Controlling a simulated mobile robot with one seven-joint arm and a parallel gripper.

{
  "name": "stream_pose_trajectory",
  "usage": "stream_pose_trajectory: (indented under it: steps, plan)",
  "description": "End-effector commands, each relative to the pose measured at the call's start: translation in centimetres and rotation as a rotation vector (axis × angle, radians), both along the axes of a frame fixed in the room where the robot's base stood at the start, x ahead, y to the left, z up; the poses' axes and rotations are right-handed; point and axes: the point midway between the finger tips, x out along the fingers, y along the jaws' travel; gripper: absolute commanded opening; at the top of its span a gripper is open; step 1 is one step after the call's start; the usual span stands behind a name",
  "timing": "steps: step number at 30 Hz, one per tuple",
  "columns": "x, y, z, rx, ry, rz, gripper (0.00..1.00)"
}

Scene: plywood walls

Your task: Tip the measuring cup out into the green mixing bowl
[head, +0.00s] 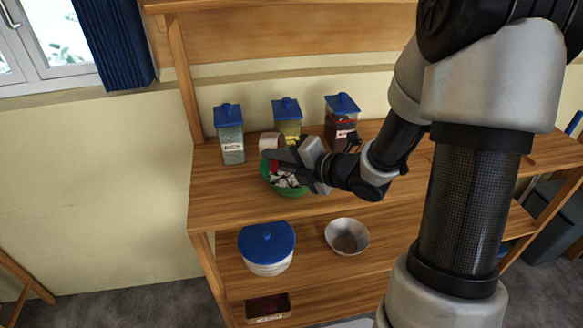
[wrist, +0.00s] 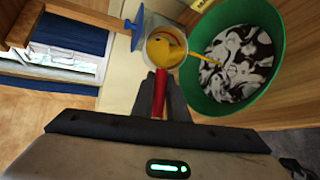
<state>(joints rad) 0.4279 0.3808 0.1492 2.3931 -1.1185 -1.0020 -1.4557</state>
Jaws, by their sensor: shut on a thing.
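My gripper (head: 280,157) is shut on the red handle (wrist: 159,94) of the measuring cup (head: 269,141). The cup also shows in the wrist view (wrist: 152,50), tilted, with yellow-orange contents inside. A thin yellow-orange streak runs from its rim to the green mixing bowl (wrist: 278,75) and looks like a pouring stream. The bowl stands on the wooden top, below and beside the cup; it also shows in the head view (head: 292,191). Swirled dark and white contents fill much of it. In the head view my gripper hides part of the bowl.
Blue-lidded canisters stand behind the bowl: left (head: 231,140), middle (head: 288,111) and right (head: 341,125). The lower shelf holds a blue-lidded tub (head: 267,250) and a metal bowl (head: 347,236). The wooden top (head: 222,192) is clear at its front left.

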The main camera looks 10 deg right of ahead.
Motion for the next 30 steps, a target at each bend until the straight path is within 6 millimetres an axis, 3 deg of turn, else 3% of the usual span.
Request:
stream_pose_trajectory:
  steps: [30]
  plan:
    - [-0.35, -0.69, -0.08, 0.101, -0.052, 0.000, 0.00]
